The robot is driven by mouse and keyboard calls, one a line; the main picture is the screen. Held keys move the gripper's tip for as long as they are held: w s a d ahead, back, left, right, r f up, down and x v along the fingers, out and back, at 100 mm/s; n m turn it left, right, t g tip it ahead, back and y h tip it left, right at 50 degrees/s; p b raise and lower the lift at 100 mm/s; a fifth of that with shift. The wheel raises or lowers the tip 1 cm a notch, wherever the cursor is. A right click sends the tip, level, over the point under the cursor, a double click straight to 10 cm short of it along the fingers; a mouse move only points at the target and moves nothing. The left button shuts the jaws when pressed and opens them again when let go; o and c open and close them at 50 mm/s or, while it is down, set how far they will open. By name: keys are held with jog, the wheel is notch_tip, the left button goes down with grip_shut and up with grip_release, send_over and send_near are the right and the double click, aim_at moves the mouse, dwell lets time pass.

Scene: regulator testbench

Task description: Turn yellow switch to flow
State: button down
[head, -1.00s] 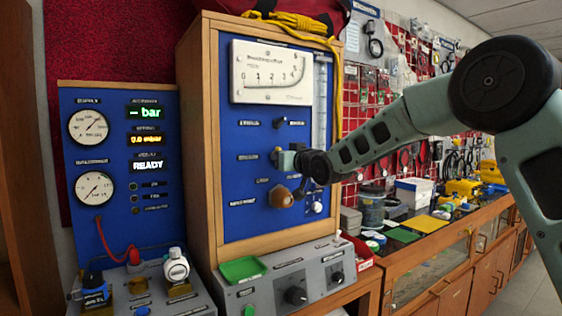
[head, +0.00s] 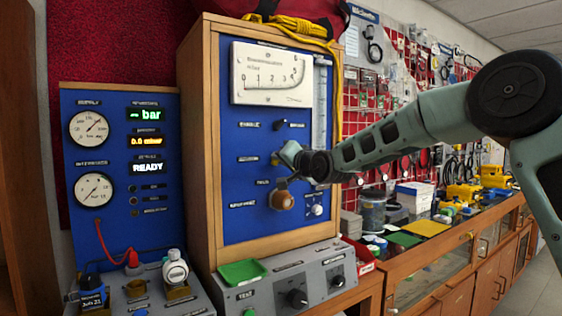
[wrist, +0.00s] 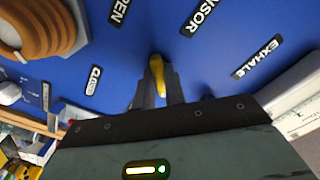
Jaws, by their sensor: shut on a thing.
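The yellow switch (wrist: 157,68) is on the blue panel (wrist: 215,75) and shows between my fingertips in the wrist view. My gripper (wrist: 157,90) is shut on it, with a dark finger on each side and the yellow tip standing out beyond them. In the head view my gripper (head: 284,158) is at the middle of the tall blue panel, and a small bit of yellow (head: 275,159) shows at its left. The fingers hide most of the switch there. I cannot read a "flow" label in either view.
A round brown knob (head: 282,200) sits just below my gripper, and a white knob (head: 317,210) is at its lower right. A black switch (head: 281,123) is above. A gauge (head: 272,74) tops the panel. A grey control box (head: 270,292) juts out below.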

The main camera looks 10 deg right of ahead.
jog(key=shift+f, duration=0.1)
dwell(0.3)
jog(key=c, duration=1.5)
grip_release()
jog(key=shift+o, duration=0.2)
jog(key=shift+s, duration=0.1)
jog(key=b+v, duration=0.1)
jog(key=v, duration=1.6)
jog(key=shift+b, duration=0.3)
jog(key=shift+s, duration=0.1)
